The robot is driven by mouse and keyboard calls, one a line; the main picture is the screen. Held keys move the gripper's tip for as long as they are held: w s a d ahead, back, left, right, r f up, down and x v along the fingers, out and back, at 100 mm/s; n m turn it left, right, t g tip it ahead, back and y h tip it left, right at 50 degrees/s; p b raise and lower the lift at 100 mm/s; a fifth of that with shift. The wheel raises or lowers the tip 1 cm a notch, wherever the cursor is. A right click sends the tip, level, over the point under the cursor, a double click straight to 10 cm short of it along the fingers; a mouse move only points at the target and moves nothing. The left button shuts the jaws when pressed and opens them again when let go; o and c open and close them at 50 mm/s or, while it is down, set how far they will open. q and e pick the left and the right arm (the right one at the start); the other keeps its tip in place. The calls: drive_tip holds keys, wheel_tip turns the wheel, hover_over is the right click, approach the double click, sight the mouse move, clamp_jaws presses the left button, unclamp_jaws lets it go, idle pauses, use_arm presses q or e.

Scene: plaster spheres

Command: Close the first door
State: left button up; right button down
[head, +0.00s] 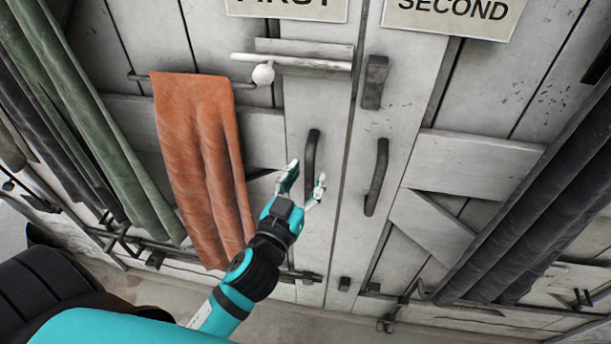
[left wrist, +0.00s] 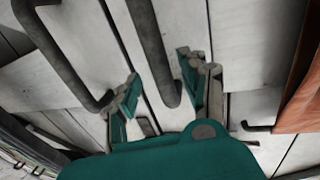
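The first door (head: 270,130) is a white plank panel under a sign reading "FIRST" (head: 290,8). It looks nearly flush with the second door (head: 400,130) to its right; I cannot tell whether it is fully shut. Its dark bar handle (head: 311,150) is upright near the seam. My left gripper (head: 304,181) is open at the handle's lower part. In the left wrist view, the handle (left wrist: 152,45) runs between the spread fingers (left wrist: 158,85), with no clear contact on either side. My right gripper is not in view.
The second door's handle (head: 377,175) stands just right of my gripper and also shows in the left wrist view (left wrist: 55,60). A white latch bar (head: 300,62) with a round knob crosses above. An orange cloth (head: 205,160) hangs at left. Dark drapes (head: 545,215) hang at right.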

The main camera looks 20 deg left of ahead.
use_arm(q)
drive_tip(key=shift+w+f, duration=0.2)
drive_tip(key=shift+w, duration=0.4)
drive_tip(key=shift+s, duration=0.2)
drive_tip(key=s, duration=1.1)
drive_tip(key=shift+s+d, duration=0.25)
drive_tip(key=shift+s, duration=0.15)
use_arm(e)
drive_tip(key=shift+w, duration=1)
use_arm(q)
drive_tip(key=s+d+f+m+g+h, duration=0.1)
drive_tip(key=s+d+f+g, duration=0.15)
drive_tip(key=f, duration=0.95)
drive_tip(key=s+d+f+g, duration=0.1)
drive_tip(key=f+g, duration=0.2)
drive_tip(key=f, duration=1)
drive_tip(key=s+d+f+m+g+h, duration=0.1)
drive_tip(key=s+d+f+g, duration=0.15)
drive_tip(key=f, duration=0.95)
drive_tip(key=s+a+f+g, duration=0.4)
drive_tip(key=s+a+f, duration=0.1)
drive_tip(key=s+f, duration=0.5)
drive_tip(key=s+a+f+m+g+y, duration=0.1)
drive_tip(key=s+a+f+g, duration=0.4)
drive_tip(key=s+f, duration=0.5)
drive_tip(key=shift+s+a+f, duration=0.25)
drive_tip(key=shift+f, duration=0.5)
